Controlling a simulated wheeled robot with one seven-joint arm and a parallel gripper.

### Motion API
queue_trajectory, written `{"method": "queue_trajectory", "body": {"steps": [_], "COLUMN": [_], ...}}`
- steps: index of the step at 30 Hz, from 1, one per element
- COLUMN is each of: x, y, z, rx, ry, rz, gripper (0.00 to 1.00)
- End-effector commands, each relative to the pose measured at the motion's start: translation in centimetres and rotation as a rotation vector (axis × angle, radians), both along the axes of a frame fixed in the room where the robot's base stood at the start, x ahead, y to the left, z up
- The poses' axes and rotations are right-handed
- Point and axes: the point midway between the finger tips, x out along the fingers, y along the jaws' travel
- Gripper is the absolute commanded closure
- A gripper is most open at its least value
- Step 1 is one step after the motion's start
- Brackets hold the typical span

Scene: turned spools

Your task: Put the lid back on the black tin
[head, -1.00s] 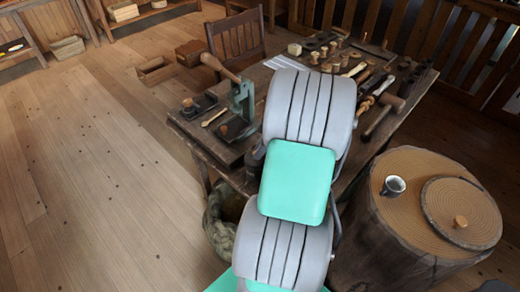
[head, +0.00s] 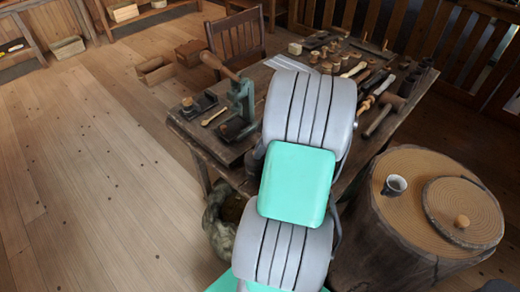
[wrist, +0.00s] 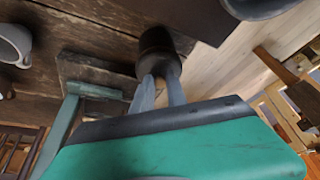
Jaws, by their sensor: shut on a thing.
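My gripper (wrist: 158,80) shows in the wrist view with its two grey fingers close together. It is shut on a dark, rounded, cylinder-like thing (wrist: 157,44). I cannot tell from its shape whether this is the lid or the black tin. In the head view my own arm hides the gripper and part of the tabletop. A dark shape (head: 255,158) shows just left of my arm at the table's front edge, too covered to name. I cannot pick out the tin and its lid separately with certainty.
The wooden table (head: 202,148) carries a green press (head: 241,100), wooden spools and several tools. A chair (head: 237,42) stands behind. The floor at left is clear.

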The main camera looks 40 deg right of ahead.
Motion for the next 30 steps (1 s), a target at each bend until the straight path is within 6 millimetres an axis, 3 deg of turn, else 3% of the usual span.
{"method": "queue_trajectory", "body": {"steps": [6, 7, 15, 22, 30], "x": [0.0, 0.0, 0.0, -0.01, -0.01], "y": [-0.01, -0.01, 0.0, 0.0, 0.0], "z": [0.04, 0.04, 0.03, 0.02, 0.02], "rx": [0.0, 0.0, 0.0, 0.0, 0.0], "ry": [0.0, 0.0, 0.0, 0.0, 0.0], "rz": [0.0, 0.0, 0.0, 0.0, 0.0], "gripper": [1.0, 0.82, 0.59, 0.55, 0.35]}}
